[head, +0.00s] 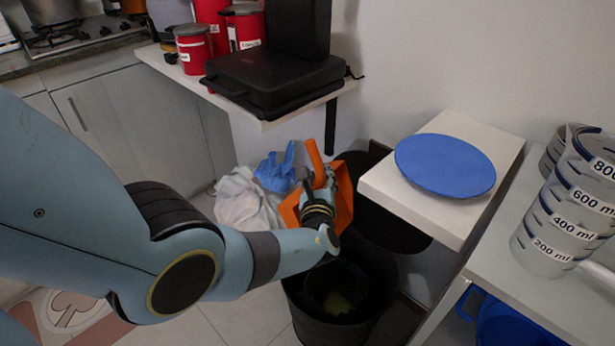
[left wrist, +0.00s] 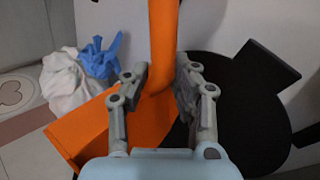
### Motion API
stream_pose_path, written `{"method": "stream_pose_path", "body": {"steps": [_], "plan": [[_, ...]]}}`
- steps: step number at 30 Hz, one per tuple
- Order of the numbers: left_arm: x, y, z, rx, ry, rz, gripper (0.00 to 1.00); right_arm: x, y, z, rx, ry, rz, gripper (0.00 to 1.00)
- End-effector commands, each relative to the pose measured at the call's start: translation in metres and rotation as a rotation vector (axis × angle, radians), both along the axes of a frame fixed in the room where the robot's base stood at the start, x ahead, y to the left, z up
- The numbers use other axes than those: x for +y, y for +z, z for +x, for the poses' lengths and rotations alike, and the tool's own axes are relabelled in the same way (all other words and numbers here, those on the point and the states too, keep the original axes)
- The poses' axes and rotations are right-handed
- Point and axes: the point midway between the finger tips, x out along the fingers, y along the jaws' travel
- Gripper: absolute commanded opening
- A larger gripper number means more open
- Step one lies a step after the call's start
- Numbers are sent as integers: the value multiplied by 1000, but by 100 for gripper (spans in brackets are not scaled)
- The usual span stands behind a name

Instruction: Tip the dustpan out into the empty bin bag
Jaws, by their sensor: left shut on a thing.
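The orange dustpan (head: 343,197) hangs in the air near the middle of the head view. In the left wrist view its handle (left wrist: 162,45) stands upright between my fingers, with the pan (left wrist: 95,125) at lower left. My left gripper (head: 322,183) is shut on the handle; it also shows in the left wrist view (left wrist: 158,85). The pan's inside is mostly hidden, so I cannot tell what it holds. A dark bin (head: 298,292) stands open below my left wrist. Something dull green shows inside it; I cannot make out a bag clearly. My right gripper is out of view.
A white bag with blue ties (head: 245,200) lies on the floor left of the dustpan. A white shelf with a blue plate (head: 445,165) juts out at right. A black case (head: 275,80) sits on the upper shelf.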

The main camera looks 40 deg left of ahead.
Motion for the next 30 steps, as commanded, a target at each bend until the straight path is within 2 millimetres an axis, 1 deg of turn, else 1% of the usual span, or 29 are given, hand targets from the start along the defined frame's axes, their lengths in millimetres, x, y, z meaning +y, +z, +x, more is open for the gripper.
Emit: {"method": "stream_pose_path", "body": {"steps": [1, 4, 9, 15, 20, 30], "plan": [[-8, -1, 1, -1, -1, 23, 0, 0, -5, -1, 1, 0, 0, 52], [-20, 2, 1, 2, 1, 80, 0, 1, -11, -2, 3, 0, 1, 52], [-41, 1, 2, 6, -1, 172, 0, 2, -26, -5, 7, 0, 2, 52], [-57, 4, 3, 8, -1, 247, 0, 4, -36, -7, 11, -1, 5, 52], [-62, 6, 3, 10, 1, 271, 0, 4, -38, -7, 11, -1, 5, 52], [-62, 7, 3, 10, 0, 275, 0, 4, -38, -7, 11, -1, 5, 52]]}}
